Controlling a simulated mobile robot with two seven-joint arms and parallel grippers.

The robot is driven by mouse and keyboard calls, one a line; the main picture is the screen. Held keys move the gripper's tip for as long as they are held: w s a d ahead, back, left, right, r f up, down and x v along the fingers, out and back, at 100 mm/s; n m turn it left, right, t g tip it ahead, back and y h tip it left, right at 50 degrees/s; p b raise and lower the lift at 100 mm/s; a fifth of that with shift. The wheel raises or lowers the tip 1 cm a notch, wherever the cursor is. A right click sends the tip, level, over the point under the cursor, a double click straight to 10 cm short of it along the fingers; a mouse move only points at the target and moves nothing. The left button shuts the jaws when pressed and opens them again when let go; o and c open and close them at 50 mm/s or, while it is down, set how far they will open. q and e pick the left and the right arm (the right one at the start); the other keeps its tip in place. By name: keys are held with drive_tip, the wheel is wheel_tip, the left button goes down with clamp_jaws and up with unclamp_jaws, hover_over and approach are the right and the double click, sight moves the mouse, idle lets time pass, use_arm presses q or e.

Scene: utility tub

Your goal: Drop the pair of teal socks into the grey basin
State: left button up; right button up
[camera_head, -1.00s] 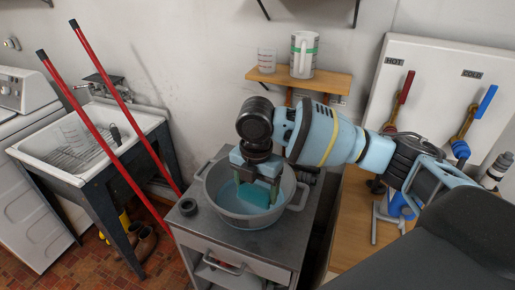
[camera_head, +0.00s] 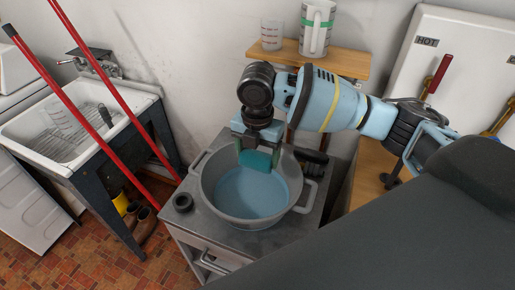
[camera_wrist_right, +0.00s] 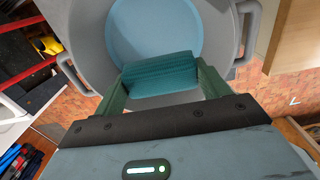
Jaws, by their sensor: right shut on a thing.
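The pair of teal socks (camera_head: 256,160) is a folded bundle held between the fingers of my right gripper (camera_head: 258,150). In the right wrist view the socks (camera_wrist_right: 160,75) sit between both fingertips of the right gripper (camera_wrist_right: 163,84). The grey basin (camera_head: 207,205) is a round pot with two side handles and blue water (camera_head: 250,192) inside, standing on a grey cabinet. The gripper and socks are over the back part of the basin's opening. The basin's rim (camera_wrist_right: 92,50) also shows in the right wrist view. My left gripper is not in view.
Red poles (camera_head: 100,62) lean by the sink (camera_head: 75,160) at left.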

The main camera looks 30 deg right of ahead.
sight(258, 166)
drive_tip(key=shift+f, duration=2.45)
drive_tip(key=o, duration=1)
drive_tip(key=shift+o, duration=0.2)
wheel_tip(258, 166, up, 8)
drive_tip(key=shift+f, duration=0.1)
drive_tip(key=shift+f, duration=0.1)
